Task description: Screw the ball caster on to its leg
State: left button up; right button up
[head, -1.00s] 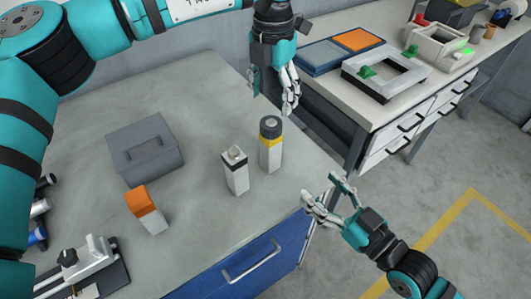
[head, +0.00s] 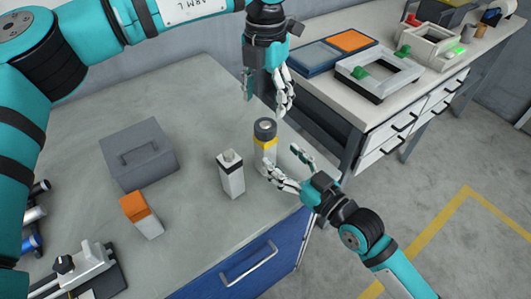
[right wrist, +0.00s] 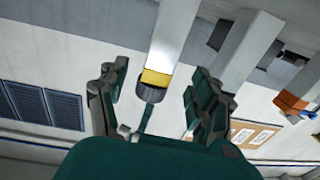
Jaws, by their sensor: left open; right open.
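The ball caster (head: 265,127) is a dark round cap with a lighter centre, sitting on top of an upright white leg (head: 262,158) with a yellow band. I cannot tell whether it is screwed tight. My left gripper (head: 267,99) is open and empty, pointing down just above the caster. My right gripper (head: 283,160) is open at the leg's right side, one finger overlapping its lower part. In the right wrist view the caster (right wrist: 150,93) and the leg (right wrist: 178,30) appear upside down, between the open fingers.
A white post with a black band (head: 231,178) stands close left of the leg. An orange-topped white block (head: 141,214), a grey box with a handle (head: 138,153) and a clamp-like fixture (head: 85,268) are farther left. A side bench (head: 340,100) holds trays and a frame.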

aim_at(271, 148)
jog(key=x, duration=0.6)
jog(key=shift+w+a, duration=0.25)
jog(key=shift+c, duration=0.2)
grip_shut()
